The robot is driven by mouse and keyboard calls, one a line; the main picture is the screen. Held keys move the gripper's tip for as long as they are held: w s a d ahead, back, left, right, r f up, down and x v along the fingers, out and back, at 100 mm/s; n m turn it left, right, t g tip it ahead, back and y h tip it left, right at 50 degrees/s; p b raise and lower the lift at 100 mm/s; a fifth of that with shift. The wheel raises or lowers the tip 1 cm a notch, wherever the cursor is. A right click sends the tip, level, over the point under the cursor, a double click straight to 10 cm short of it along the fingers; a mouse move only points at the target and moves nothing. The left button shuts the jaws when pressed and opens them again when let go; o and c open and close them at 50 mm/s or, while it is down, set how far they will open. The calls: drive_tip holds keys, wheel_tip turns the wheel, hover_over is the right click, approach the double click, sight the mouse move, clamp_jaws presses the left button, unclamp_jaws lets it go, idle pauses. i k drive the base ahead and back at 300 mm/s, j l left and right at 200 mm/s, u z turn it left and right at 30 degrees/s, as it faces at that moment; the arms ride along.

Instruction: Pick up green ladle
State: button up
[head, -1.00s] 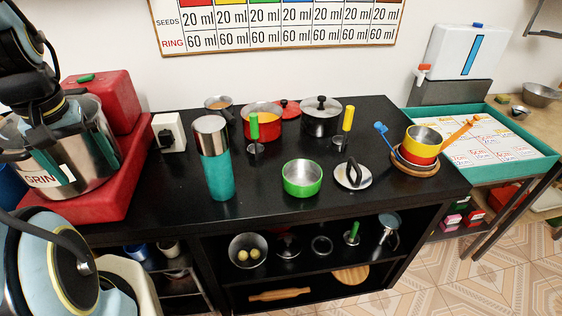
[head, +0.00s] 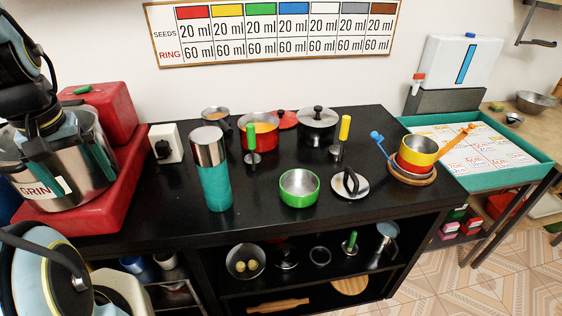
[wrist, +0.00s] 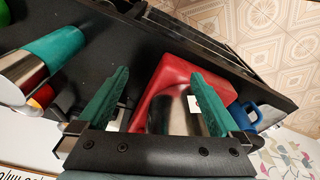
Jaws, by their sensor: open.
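A ladle with a green handle (head: 250,137) stands upright on the black counter, its steel head at the bottom, between the teal-and-steel bottle and the red pot. A second green-handled utensil (head: 350,240) stands on the shelf below; I cannot tell which kind it is. My gripper is at the far left of the head view, in front of the red grinder, well away from both. In the wrist view my gripper (wrist: 160,74) has its teal fingers spread, with nothing held. The red grinder base shows beyond them. No green handle is clear in the wrist view.
The teal-and-steel bottle (head: 212,172) stands left of the ladle. The red pot (head: 258,136) is close behind it, and a green pot (head: 299,190) sits front right. A yellow-handled utensil (head: 343,130) is to the right. The red grinder (head: 110,109) fills the counter's left end.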

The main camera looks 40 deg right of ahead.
sight(252, 146)
drive_tip(key=k+l+u, duration=0.15)
drive_tip(key=u, duration=0.25)
drive_tip(key=k+l+u, duration=0.15)
drive_tip(key=u, duration=0.3)
drive_tip(key=k+l+u, duration=0.1)
drive_tip(key=k+l, duration=0.15)
drive_tip(key=k, duration=0.15)
drive_tip(key=k+l+u, duration=0.15)
drive_tip(key=k, duration=0.3)
drive_tip(key=k+l+u, duration=0.1)
drive_tip(key=k, duration=0.3)
drive_tip(key=l, duration=0.25)
drive_tip(key=k+l, duration=0.15)
